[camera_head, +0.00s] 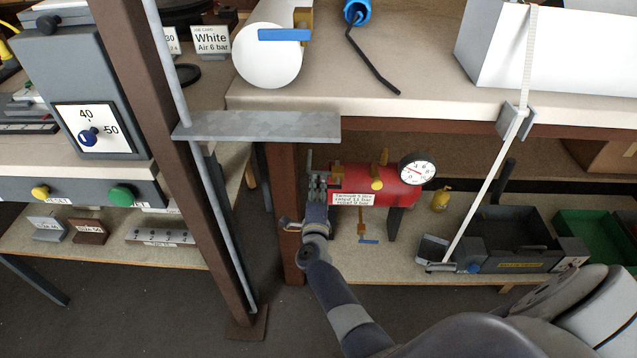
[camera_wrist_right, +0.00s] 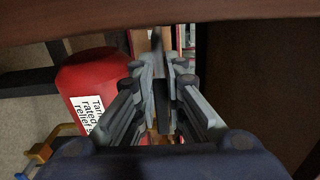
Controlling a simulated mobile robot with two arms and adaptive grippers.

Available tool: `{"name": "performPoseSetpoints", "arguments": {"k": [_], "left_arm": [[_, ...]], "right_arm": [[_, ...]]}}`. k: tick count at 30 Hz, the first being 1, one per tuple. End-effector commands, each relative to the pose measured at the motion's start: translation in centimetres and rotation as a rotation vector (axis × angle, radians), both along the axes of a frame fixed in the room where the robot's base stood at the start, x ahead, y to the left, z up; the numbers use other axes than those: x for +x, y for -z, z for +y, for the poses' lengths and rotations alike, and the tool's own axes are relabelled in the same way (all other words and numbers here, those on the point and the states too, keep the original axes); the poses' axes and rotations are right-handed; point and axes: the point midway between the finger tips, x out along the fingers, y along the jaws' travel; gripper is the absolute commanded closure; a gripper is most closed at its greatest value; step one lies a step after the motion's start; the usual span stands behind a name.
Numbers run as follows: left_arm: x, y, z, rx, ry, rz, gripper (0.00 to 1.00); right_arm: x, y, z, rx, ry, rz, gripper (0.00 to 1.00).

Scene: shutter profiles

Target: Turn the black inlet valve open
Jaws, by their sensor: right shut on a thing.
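The red air tank (camera_head: 375,186) lies on the lower shelf, with a white label and a round gauge (camera_head: 417,170) at its right end. My right gripper (camera_head: 318,180) is at the tank's left end. In the right wrist view its fingers (camera_wrist_right: 165,82) are closed around a thin dark bar (camera_wrist_right: 158,50), which looks like the black inlet valve's lever. The fingers hide most of the valve, so its angle is hard to tell. The tank (camera_wrist_right: 88,80) is left of the fingers there. My left gripper is not in view.
The bench edge (camera_head: 430,112) runs above the tank. A brown post (camera_head: 205,190) and a grey metal plate (camera_head: 258,126) stand left of my gripper. A blue-handled drain valve (camera_head: 368,241) hangs under the tank. A dark bin (camera_head: 505,262) is to the right.

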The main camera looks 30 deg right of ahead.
Motion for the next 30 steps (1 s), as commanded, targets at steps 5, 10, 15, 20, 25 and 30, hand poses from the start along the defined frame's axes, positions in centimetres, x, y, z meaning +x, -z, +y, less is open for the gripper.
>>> {"name": "performPoseSetpoints", "arguments": {"k": [5,10,15,20,25,30], "left_arm": [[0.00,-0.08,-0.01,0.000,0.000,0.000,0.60],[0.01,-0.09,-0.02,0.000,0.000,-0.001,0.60],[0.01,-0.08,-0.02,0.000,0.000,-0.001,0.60],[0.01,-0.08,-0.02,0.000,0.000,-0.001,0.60],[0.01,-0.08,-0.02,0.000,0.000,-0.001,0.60],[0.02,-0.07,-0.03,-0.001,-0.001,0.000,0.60]], "right_arm": [[0.04,0.16,0.03,-0.030,-0.001,0.018,1.00],[0.03,0.24,0.03,-0.038,-0.001,0.023,1.00],[0.03,0.25,0.03,-0.038,-0.001,0.023,1.00],[0.02,0.26,0.03,-0.038,-0.001,0.023,0.78],[0.01,0.25,0.01,-0.038,0.000,0.023,0.68],[0.00,0.24,0.01,-0.036,0.000,0.022,0.68]]}}
